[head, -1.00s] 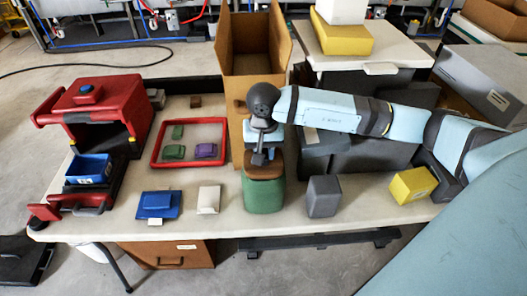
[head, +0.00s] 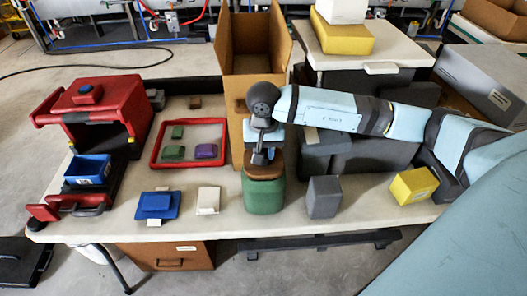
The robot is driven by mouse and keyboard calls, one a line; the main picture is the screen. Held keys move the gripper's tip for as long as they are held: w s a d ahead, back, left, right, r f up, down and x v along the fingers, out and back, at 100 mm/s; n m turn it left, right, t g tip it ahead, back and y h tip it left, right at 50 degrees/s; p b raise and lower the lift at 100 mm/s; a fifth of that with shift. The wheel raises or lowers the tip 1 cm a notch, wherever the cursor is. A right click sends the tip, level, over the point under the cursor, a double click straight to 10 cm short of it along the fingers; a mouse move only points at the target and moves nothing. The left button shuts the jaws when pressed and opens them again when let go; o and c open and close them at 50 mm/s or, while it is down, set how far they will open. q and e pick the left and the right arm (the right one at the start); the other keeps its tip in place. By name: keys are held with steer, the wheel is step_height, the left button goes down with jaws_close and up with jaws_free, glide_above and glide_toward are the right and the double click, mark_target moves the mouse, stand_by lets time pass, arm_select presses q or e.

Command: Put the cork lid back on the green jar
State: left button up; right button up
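The green jar (head: 264,197) stands upright at the front middle of the table. The brown cork lid (head: 264,173) is at the jar's mouth, directly over it, and looks level; I cannot tell whether it is fully seated. My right gripper (head: 262,160) points down just above the lid, with its fingers close to the lid's top. The view is too small to tell whether the fingers grip anything. The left gripper is not in view.
A grey block (head: 324,197) and a yellow block (head: 413,186) stand to the right. A white block (head: 208,200), a blue lidded item (head: 157,204) and a red-rimmed tray (head: 155,164) are left. A tall open cardboard box (head: 239,105) stands close behind the jar.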

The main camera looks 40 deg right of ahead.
steer(key=o, duration=1.5)
steer(key=shift+r, duration=0.15)
steer(key=shift+r+p, duration=1.3)
steer(key=shift+r, duration=2.05)
steer(key=shift+c, duration=0.3)
jaws_close()
